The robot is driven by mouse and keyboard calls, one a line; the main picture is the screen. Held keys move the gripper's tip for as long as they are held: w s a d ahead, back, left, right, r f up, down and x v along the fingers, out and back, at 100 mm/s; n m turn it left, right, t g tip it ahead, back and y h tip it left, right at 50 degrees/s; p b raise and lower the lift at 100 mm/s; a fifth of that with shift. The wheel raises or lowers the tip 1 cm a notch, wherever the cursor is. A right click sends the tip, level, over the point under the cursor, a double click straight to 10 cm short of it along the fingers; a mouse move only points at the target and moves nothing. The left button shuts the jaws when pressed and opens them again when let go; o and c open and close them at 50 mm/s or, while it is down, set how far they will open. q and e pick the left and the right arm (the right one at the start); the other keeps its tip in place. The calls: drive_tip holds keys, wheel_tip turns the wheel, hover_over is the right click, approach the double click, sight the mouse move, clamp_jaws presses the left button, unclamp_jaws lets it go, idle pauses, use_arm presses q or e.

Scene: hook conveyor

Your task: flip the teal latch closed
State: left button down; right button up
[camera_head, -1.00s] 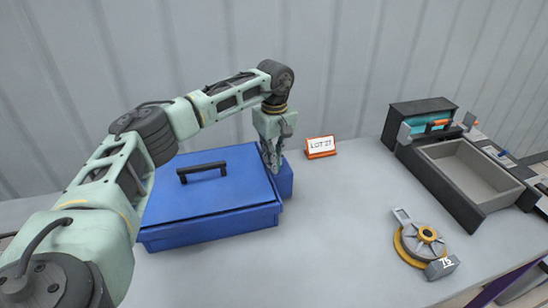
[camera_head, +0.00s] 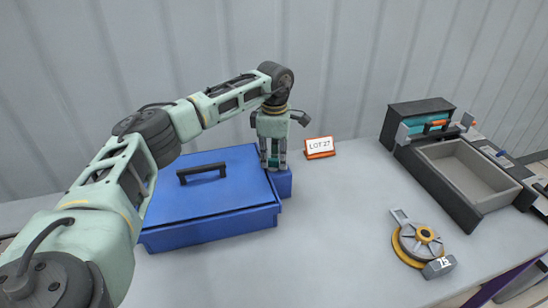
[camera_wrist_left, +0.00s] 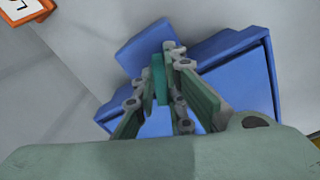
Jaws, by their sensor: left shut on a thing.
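The teal latch (camera_wrist_left: 161,80) shows in the left wrist view between the fingers of my left gripper (camera_wrist_left: 166,58). It stands at a small blue block (camera_wrist_left: 145,42) on the side of the blue box (camera_head: 205,228). In the head view my left gripper (camera_head: 274,166) points down at the box's right side, just above that block. It is shut on the latch, and its fingers hide most of it there. The box lid with its black handle (camera_head: 202,172) lies down on the box. My right gripper is not in view.
An orange-framed sign reading LOT 27 (camera_head: 319,147) stands close right of the gripper. A dark cabinet with a pulled-out grey drawer (camera_head: 478,204) is at the right. A yellow and grey round device (camera_head: 417,245) lies at the front right. The middle of the table is clear.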

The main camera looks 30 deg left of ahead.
sight(274, 159)
use_arm(q)
drive_tip(key=n, duration=0.4)
drive_tip(key=shift+w+a+r+n, duration=0.1)
drive_tip(key=shift+w+r+n, duration=0.05)
drive_tip(key=shift+n, duration=0.15)
idle(0.5)
drive_tip(key=c, duration=1.8)
unclamp_jaws()
wheel_tip(274, 159, up, 12)
